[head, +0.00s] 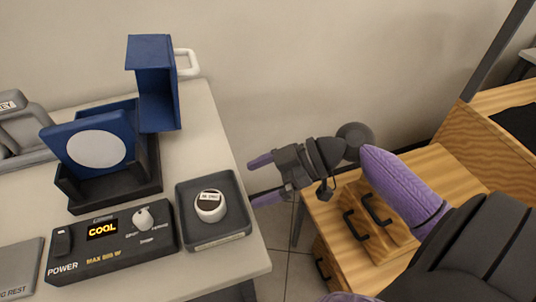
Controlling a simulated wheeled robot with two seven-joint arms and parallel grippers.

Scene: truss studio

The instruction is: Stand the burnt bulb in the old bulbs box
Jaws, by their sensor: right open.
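My right gripper (251,183) has two purple fingers, spread apart and empty, pointing left at the right edge of the pale table. It is just right of a dark grey tray (239,238). A short round white piece (210,206) with a dark top and a small label stands in that tray. I cannot tell whether it is a bulb. No burnt bulb is plainly recognisable, and no box marked for old bulbs can be made out. My left gripper is out of view.
A blue lamp housing (156,85) stands open, with a round white lens panel (96,149) in front. A black control box (112,241) reads COOL. A wooden drawer unit (445,170) stands right, partly behind my right arm. A floor gap separates it from the table.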

